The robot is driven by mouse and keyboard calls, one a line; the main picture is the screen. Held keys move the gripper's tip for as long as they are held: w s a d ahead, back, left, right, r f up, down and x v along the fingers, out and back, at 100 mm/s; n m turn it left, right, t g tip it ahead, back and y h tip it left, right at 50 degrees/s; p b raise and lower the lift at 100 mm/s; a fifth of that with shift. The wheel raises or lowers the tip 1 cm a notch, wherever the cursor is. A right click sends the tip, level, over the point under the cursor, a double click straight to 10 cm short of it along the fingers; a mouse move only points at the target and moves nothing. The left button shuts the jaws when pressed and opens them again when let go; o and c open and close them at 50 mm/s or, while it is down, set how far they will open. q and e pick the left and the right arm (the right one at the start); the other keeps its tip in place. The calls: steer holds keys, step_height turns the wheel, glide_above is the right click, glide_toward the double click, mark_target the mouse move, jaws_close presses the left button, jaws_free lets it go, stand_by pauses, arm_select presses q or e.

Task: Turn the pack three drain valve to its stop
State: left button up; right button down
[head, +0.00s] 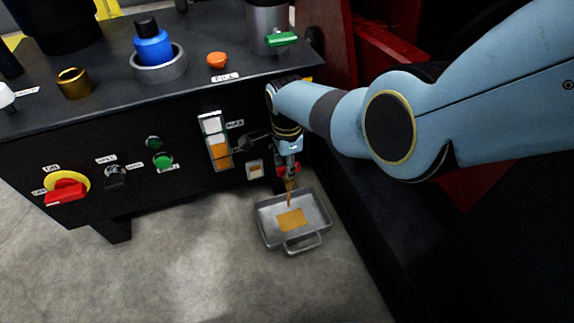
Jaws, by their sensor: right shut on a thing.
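My right gripper (288,166) reaches down along the front right of the black cabinet and is shut on the drain valve's red handle (281,171). The gripper hides most of the valve, so how far the handle is turned cannot be told. A thin amber stream (290,192) falls from below the valve. It lands in a grey metal drip tray (320,228) on the floor, where an amber pool (291,220) covers part of the bottom. A level gauge (215,141) on the cabinet front shows white above and orange below. My left gripper is not in view.
The cabinet top (115,90) holds a blue-capped filter (152,45), a brass fitting (74,83), an orange cap (217,60) and a green lever (281,39). A red rotary switch (66,189) is on the front left. Dark and red structure stands close on the right.

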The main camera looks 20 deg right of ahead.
stand_by(0.5)
steer(key=c, duration=1.3)
jaws_free()
step_height(320, 180, up, 12)
steer(key=shift+f, duration=0.1)
